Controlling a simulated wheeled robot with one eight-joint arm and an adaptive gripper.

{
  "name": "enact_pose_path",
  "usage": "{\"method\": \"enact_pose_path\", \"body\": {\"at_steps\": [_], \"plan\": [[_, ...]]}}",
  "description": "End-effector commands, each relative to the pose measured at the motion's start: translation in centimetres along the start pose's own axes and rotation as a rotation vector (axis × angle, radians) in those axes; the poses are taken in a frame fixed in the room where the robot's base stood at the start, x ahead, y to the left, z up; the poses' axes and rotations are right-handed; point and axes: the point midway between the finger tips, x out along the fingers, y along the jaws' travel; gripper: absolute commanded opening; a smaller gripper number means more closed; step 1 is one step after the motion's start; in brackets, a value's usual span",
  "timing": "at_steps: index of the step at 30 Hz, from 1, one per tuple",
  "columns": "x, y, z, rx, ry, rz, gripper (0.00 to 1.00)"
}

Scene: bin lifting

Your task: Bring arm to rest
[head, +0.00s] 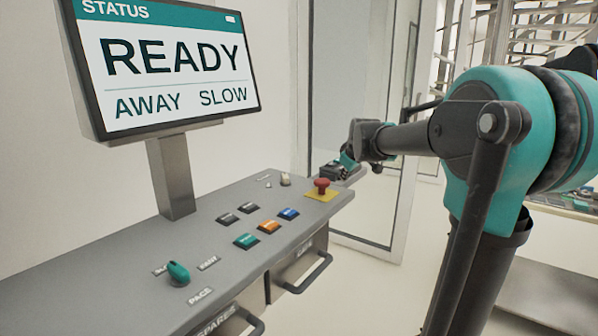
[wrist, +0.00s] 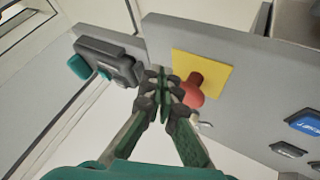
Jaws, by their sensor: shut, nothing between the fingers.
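My arm reaches in from the right in the head view, and my gripper (head: 330,172) is at the far right end of the grey console (head: 110,248). In the wrist view the fingers of my gripper (wrist: 160,78) are together with nothing between them. Their tips show right beside the red mushroom button (wrist: 194,92) on its yellow plate (wrist: 212,68). The red button (head: 321,185) also shows in the head view, just below the gripper. I cannot tell whether the fingers touch it.
A screen (head: 165,62) reads "READY", "AWAY" and "SLOW". The console carries several push buttons, including a blue one (head: 288,214) and an orange one (head: 268,227), and a teal knob (head: 178,273). A glass door (head: 365,120) stands behind the gripper.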

Motion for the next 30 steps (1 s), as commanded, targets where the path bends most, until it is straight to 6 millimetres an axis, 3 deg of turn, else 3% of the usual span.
{"method": "enact_pose_path", "body": {"at_steps": [8,18,21,25,30], "plan": [[-0.1,-6.0,8.7,0.174,-0.080,-0.039,0.00],[-1.9,-19.3,26.4,0.532,-0.260,-0.076,0.00],[-2.6,-22.4,30.5,0.615,-0.304,-0.076,0.00],[-3.2,-25.0,33.8,0.683,-0.341,-0.073,0.00],[-3.5,-26.1,35.1,0.713,-0.359,-0.071,0.00]]}}
